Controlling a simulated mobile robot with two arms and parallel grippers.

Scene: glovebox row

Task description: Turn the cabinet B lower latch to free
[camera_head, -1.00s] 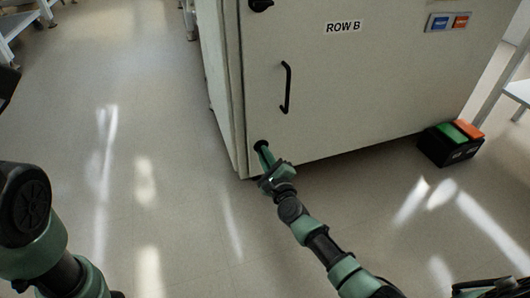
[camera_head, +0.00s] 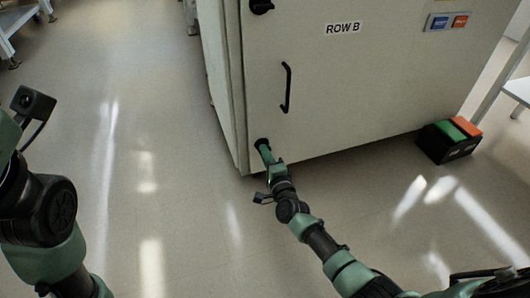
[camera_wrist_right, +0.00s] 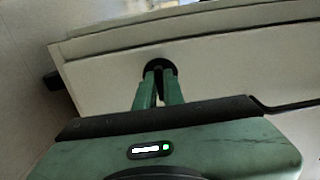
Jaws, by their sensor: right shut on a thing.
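The cabinet (camera_head: 400,100) marked ROW B stands ahead with its front toward me. Its lower latch (camera_head: 261,143) is a small black knob at the door's lower left corner, and it also shows in the right wrist view (camera_wrist_right: 158,64). My right gripper (camera_head: 264,152) is at this latch, shut on it, with the two green fingers covering most of it; the latch's angle is hard to read. In the right wrist view the fingertips (camera_wrist_right: 162,75) meet the black latch. My left arm shows at the left edge, but its fingers are out of view.
An upper black latch (camera_head: 261,5) and a black bar handle (camera_head: 286,88) are on the same door. A black box with green and orange pads (camera_head: 449,141) sits on the floor at the right. The floor left of the cabinet is clear.

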